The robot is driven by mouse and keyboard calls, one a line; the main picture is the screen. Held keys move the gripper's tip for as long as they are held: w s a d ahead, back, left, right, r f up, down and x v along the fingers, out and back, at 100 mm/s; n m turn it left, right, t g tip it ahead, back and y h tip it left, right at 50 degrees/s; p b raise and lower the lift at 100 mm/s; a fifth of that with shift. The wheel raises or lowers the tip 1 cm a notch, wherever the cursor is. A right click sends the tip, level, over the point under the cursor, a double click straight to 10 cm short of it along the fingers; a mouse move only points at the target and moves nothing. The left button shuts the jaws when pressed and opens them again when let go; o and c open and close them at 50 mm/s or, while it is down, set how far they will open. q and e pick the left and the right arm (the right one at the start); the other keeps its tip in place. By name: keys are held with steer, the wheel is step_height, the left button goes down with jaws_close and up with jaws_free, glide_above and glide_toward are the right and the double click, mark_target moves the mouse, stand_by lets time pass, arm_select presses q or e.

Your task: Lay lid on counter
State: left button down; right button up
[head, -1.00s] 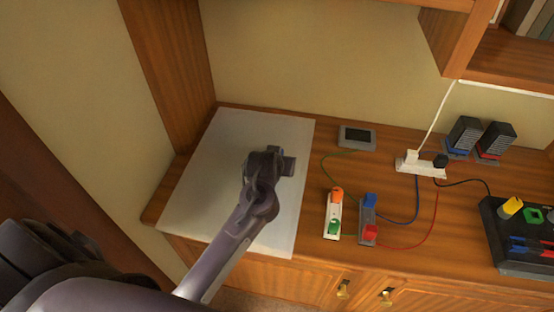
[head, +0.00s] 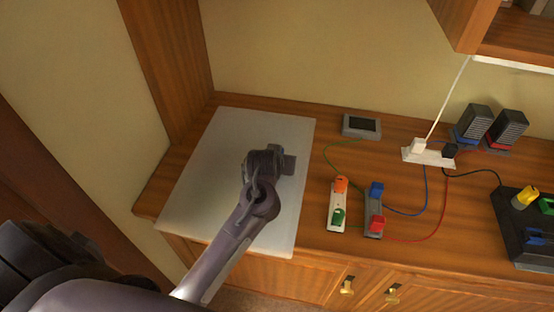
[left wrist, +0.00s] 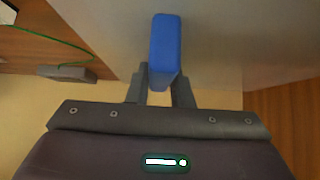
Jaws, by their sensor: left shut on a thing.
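The lid is a pale, flat, slightly see-through panel (head: 200,180) at the left end of the wooden counter (head: 400,140). Its near edge reaches past the counter's front edge. My left gripper (head: 280,162) is over the middle of the panel. In the left wrist view, my left gripper (left wrist: 160,85) is shut on a blue block-shaped handle (left wrist: 165,50) against the panel's grey face (left wrist: 230,40). The head view hides this handle behind my gripper. Any gap between panel and counter is hard to judge. My right gripper is not in view.
Right of the panel are a small grey display (head: 362,126), white and grey blocks with coloured plugs (head: 373,212), and loose wires. Further right are a white power strip (head: 428,155), two dark chargers (head: 490,127) and a black box (head: 525,235). A wooden side wall (head: 172,50) stands at left.

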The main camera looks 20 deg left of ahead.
arm_select(q)
steer(key=shift+f, duration=0.5)
steer(key=c, duration=1.3)
jaws_free()
steer(key=shift+o, duration=0.5)
steer(key=shift+s, duration=0.1)
steer(key=p+v, duration=0.1)
steer(key=v, duration=0.6)
steer(key=shift+s+r+p, duration=0.15)
steer(key=shift+r+p, duration=0.2)
steer(key=shift+s+f, duration=0.1)
